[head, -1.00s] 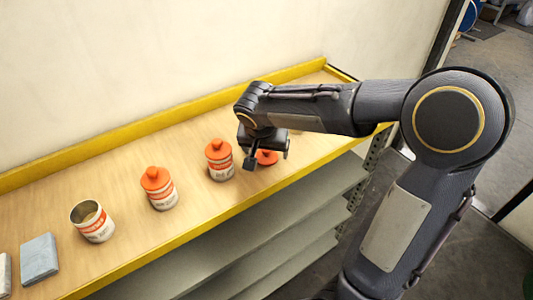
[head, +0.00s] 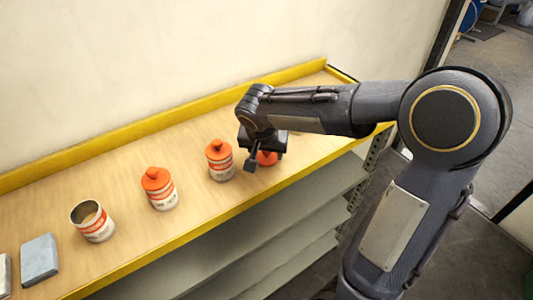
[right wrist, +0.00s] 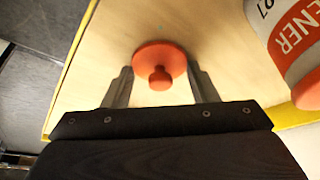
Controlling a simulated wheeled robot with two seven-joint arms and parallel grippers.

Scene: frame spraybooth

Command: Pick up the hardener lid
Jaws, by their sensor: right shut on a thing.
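The hardener lid (head: 267,158) is a small round orange lid with a knob, at the shelf top's front right. It also shows in the right wrist view (right wrist: 160,62), knob toward the camera, over the wooden surface. My right gripper (head: 264,157) is shut on it, with one finger at each side in the right wrist view (right wrist: 160,75). I cannot tell whether the lid touches the wood. The arm hides part of the lid in the head view. My left gripper is not in view.
An orange-topped can (head: 220,162) stands just left of my right gripper; its label ends in "ENER" in the right wrist view (right wrist: 290,42). Further left are another orange-topped can (head: 159,190), an open can (head: 94,224) and a grey block (head: 39,258). A yellow rim (head: 120,273) edges the shelf.

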